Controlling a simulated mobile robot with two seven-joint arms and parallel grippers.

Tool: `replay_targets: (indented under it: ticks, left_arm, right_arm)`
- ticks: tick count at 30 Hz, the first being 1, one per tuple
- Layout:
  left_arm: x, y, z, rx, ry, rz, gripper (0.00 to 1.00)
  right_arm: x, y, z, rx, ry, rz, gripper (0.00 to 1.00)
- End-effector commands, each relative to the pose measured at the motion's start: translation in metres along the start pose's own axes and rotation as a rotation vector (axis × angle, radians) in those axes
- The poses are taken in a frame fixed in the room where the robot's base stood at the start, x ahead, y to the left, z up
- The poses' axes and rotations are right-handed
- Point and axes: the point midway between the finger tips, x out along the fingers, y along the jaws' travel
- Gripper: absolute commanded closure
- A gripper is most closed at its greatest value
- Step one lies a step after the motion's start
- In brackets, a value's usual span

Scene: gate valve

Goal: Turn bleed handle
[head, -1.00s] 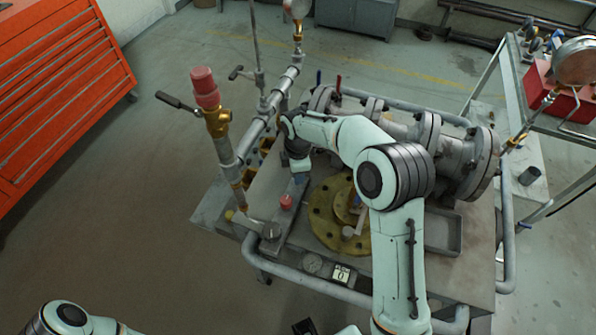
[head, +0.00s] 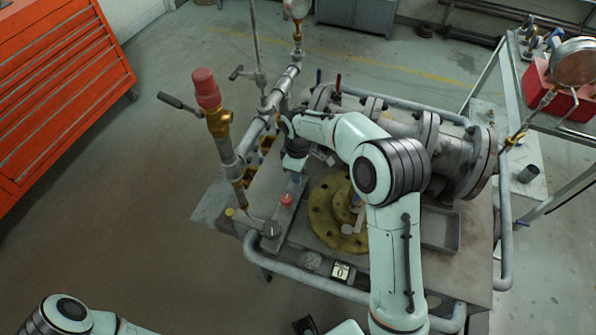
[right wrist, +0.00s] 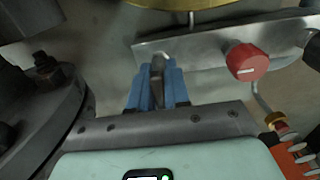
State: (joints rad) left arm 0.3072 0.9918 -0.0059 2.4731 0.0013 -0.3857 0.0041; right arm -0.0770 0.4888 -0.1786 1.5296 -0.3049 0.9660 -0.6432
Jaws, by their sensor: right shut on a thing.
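My right gripper (right wrist: 158,92) has two blue fingers shut on a small grey metal lever, the bleed handle (right wrist: 158,64). The lever's pale tip shows between and just beyond the fingertips, in front of a flat metal bar (right wrist: 200,45). The fingers hide the rest of it. A red knob (right wrist: 247,62) sits on that bar to the right of the fingers. In the head view the red knob (head: 286,199) is just below my right wrist, and my arm mostly hides the gripper.
A yellow flange (head: 325,215) lies on the bench beside my right forearm. A large flanged pipe (head: 450,155) runs behind it. A slanted pipe with a red cap (head: 206,88) and dark lever stands left. A grey rail (head: 300,280) borders the bench front.

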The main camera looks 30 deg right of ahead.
Motion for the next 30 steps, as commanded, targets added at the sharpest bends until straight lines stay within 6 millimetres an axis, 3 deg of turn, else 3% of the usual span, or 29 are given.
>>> replay_targets:
  ticks: [11,12,13,23,26,30]
  left_arm:
    - [0.000,0.000,0.000,0.000,0.000,0.000,0.57]
    - [0.000,0.000,0.000,0.000,0.000,0.000,0.57]
    - [0.000,0.000,0.000,0.000,0.000,0.000,0.57]
    - [0.000,0.000,0.000,0.000,0.000,0.000,0.57]
    - [-0.001,0.001,0.000,0.000,0.001,0.000,0.57]
    - [-0.004,0.002,-0.001,0.001,0.002,0.001,0.57]
  right_arm:
    - [-0.001,0.001,0.000,0.008,0.002,0.002,1.00]
    - [-0.001,0.001,0.000,0.008,0.002,0.002,0.74]
    - [-0.001,0.001,0.000,0.008,0.002,0.002,0.64]
    - [-0.002,0.000,0.000,0.005,0.001,0.001,0.63]
    - [-0.011,0.001,-0.001,0.005,0.002,0.002,0.63]
    - [-0.037,0.001,-0.001,0.005,0.006,0.004,0.63]
